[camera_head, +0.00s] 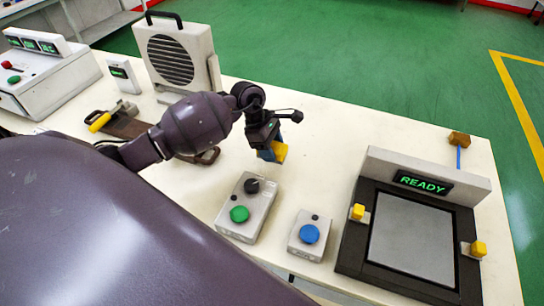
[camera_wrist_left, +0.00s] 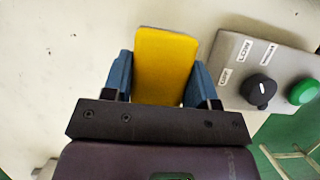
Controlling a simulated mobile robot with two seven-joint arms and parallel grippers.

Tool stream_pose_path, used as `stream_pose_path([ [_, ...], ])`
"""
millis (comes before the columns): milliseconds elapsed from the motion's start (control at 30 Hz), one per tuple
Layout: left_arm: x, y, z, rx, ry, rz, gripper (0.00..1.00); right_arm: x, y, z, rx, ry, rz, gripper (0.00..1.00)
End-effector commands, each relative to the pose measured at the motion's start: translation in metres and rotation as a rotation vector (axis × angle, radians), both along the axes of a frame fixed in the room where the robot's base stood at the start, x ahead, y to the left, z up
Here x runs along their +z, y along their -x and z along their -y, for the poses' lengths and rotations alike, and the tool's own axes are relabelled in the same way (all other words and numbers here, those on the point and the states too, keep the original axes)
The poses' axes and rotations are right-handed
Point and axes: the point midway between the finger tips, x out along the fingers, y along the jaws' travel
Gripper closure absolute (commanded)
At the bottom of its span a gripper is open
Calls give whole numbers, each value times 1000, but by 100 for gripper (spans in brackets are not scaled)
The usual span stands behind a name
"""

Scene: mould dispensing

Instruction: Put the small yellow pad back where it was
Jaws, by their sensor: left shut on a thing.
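My right gripper is not in either view.
A control box (camera_head: 247,205) with a black knob and green button stands near the pad. A box with a blue button (camera_head: 309,235) and a machine reading READY (camera_head: 415,185) are to the right. A grey fan unit (camera_head: 178,55) stands behind.

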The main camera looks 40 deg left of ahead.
Motion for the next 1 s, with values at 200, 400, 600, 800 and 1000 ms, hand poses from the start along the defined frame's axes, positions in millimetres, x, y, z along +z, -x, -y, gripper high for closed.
stream_pose_path([
  [200, -27, 1, 1, 2, 2, -4, 69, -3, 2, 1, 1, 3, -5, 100],
  [400, -41, 0, 0, 0, 0, 0, 69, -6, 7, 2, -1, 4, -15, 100],
  [600, -40, 0, 0, 0, 0, 0, 69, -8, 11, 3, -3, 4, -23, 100],
  [800, -43, 0, 0, 0, -1, -1, 39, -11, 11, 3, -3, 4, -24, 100],
  [1000, -43, 0, 0, 0, 0, -1, 22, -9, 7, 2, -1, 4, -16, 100],
])
